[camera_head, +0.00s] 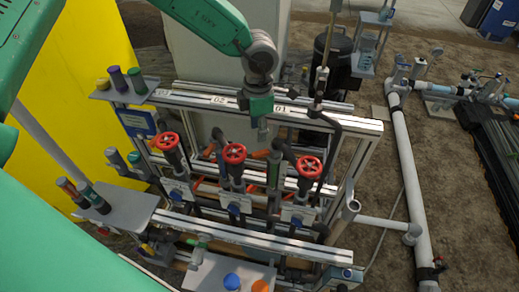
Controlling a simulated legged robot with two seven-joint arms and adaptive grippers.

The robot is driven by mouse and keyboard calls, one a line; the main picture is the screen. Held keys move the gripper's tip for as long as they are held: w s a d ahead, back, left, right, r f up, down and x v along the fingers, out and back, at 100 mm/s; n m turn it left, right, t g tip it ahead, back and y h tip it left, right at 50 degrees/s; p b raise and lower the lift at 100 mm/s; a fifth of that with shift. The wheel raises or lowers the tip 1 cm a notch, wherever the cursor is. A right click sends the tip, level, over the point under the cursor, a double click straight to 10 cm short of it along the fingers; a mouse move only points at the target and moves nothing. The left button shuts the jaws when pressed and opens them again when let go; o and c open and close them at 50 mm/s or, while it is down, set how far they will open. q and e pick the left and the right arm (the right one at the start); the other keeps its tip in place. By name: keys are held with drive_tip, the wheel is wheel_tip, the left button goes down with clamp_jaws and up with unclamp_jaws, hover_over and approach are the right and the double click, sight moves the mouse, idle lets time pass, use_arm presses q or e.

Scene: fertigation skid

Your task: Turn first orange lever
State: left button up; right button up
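The skid's silver frame (345,124) carries labels 01, 02 and 03 from right to left along its top rail. Small orange levers show on the pipes below it, one at the middle (262,155), one at the upper left (208,150) and one lower left (197,183); pipes and valves partly hide them. My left gripper (262,132) points down in front of the top rail, near label 01 and just above the middle lever, seemingly apart from it. Its fingers are small and dark, so their opening is unclear. My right gripper is out of view.
Red handwheels (308,167) stand in a row close below my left gripper, with blue-handled valves lower down. A thin upright pipe (323,70) rises right of the gripper. A grey shelf (120,207) with bottles is at left. White piping (405,160) runs at right over bare soil.

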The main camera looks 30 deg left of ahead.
sight(259, 152)
use_arm(q)
wheel_tip(259, 152, down, 9)
drive_tip(key=shift+f, duration=0.2)
clamp_jaws()
